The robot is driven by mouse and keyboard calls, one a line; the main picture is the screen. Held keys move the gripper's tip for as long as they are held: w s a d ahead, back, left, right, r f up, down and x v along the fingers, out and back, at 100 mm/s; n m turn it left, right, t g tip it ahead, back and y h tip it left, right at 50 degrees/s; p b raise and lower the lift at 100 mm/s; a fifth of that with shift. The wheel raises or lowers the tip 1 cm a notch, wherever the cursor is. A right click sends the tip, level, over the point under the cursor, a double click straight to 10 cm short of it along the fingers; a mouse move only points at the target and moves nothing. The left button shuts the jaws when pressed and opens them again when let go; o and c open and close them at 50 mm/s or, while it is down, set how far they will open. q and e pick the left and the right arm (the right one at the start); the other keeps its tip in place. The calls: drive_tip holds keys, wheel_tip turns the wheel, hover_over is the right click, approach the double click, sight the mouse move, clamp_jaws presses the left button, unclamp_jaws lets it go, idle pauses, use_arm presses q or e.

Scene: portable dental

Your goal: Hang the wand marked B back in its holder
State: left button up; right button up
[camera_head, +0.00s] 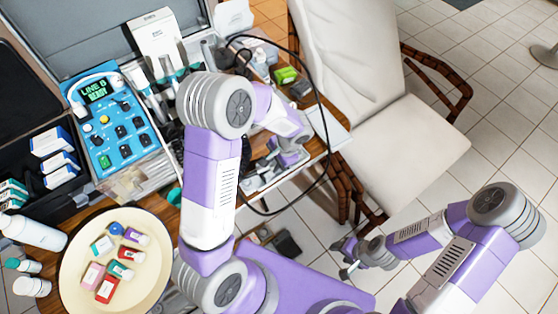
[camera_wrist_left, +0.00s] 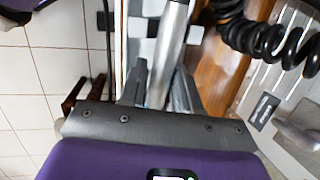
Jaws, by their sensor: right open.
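My left gripper (camera_head: 285,153) is low over the right end of the wooden table, partly hidden by my own arm. In the left wrist view, its dark fingers (camera_wrist_left: 160,88) stand close on both sides of a silver metal wand (camera_wrist_left: 172,38) and appear shut on it. No letter shows on this wand. The holder area (camera_head: 152,98) with other slim wands is beside the blue control unit (camera_head: 112,128); no holder letter is readable. The unit's green display appears to read "LINE B READY". My right gripper (camera_head: 347,258) is open and empty above the floor.
A black coiled cord (camera_wrist_left: 265,38) is right of the wand. A black hose (camera_head: 325,115) loops past the table's right side. A cream chair (camera_head: 400,140) stands to the right. Tiled floor is open at right.

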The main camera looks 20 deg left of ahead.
use_arm(q)
clamp_jaws()
drive_tip(key=shift+r, duration=0.15)
drive_tip(key=shift+r+p, duration=2.85)
drive_tip(key=shift+r, duration=0.75)
